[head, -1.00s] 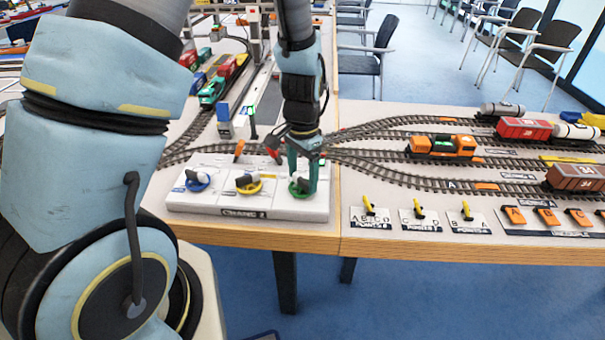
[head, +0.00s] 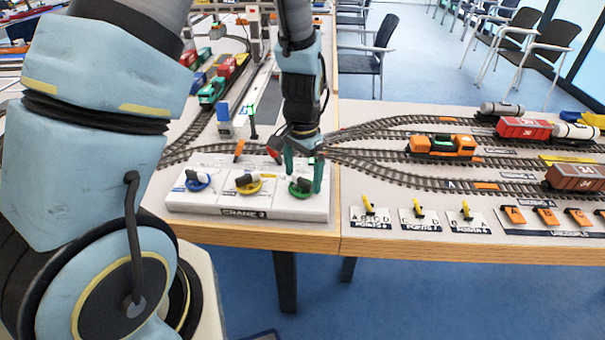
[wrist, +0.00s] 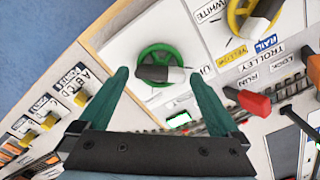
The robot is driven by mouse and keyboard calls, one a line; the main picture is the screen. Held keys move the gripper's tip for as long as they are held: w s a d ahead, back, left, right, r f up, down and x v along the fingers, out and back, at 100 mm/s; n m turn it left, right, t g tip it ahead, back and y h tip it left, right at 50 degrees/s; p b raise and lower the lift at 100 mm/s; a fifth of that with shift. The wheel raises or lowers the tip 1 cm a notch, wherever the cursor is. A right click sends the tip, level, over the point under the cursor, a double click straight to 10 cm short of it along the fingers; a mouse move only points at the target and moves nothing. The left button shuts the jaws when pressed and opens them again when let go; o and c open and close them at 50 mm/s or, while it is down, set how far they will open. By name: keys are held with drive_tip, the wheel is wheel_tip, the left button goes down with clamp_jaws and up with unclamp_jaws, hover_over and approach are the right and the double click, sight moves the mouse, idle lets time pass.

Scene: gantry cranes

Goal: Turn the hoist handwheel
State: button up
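The crane panel (head: 215,208) carries three handwheels: blue (head: 197,186), yellow (head: 243,187) and green (head: 293,190). The green handwheel also shows in the wrist view (wrist: 145,70), with a dark and white knob lying across it. I cannot read which wheel is labelled hoist; "TROLLEY" is printed near the yellow handwheel (wrist: 238,22). My gripper (head: 303,178) is above the green handwheel. In the wrist view my gripper (wrist: 165,80) has its two green fingers wide apart, one on each side of the green wheel, with nothing held. Contact with the wheel cannot be told.
A red-handled lever (wrist: 250,102) and an orange lever (head: 239,150) stand along the panel's back edge. Small yellow point levers (head: 368,205) stand to the right. Model tracks and an orange locomotive (head: 443,146) lie behind. The table's front edge (head: 400,246) runs close to the panel.

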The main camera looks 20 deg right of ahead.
sight(303, 178)
wheel_tip(303, 178, up, 11)
drive_tip(key=b, duration=0.1)
idle(0.7)
